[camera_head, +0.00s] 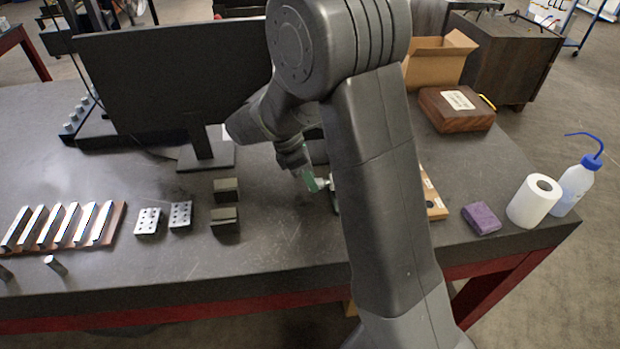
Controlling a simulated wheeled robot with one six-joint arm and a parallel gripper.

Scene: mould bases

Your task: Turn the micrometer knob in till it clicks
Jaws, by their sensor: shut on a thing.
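My gripper (313,182) reaches down over the middle of the bench, left of my big arm link. It is small in this view, with a green part at its tip. It is shut on what looks like the micrometer knob (323,183), a small light metal piece. Only a sliver of the micrometer (333,194) shows beside my arm; the rest is hidden behind the link. I cannot make out the scale or how far the knob is turned.
A monitor (165,75) stands behind and left of my gripper. Dark blocks (226,189) and drilled plates (147,221) lie to the left, beside a rack of bars (120,222).

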